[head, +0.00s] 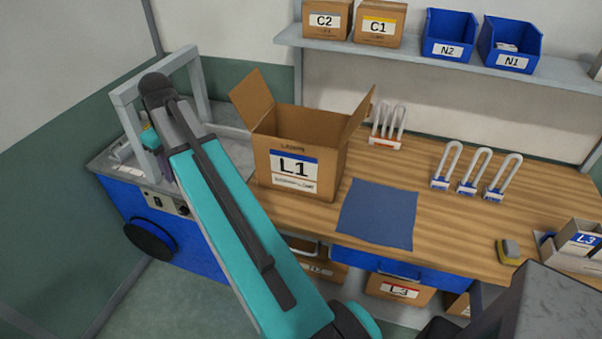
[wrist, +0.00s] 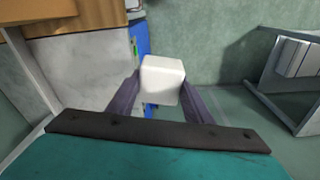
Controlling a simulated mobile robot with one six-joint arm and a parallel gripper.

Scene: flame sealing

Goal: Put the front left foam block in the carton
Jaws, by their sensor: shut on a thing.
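A white foam block (wrist: 162,80) is held between the two dark fingers of my gripper (wrist: 161,88) in the wrist view, with floor and a blue panel behind it. The gripper is shut on the block. In the head view my arm reaches up and to the left, and I cannot clearly make out the block there. An open cardboard carton (head: 326,176) labelled L1 stands on the wooden bench, right of my arm, with its flaps up. Its inside bottom is hidden.
A blue mat (head: 377,214) lies right of the carton. A blue bench unit with a grey frame (head: 122,104) is left of the carton. Bins and boxes sit on the shelf (head: 430,55). A grey rack (wrist: 290,75) is at right in the wrist view.

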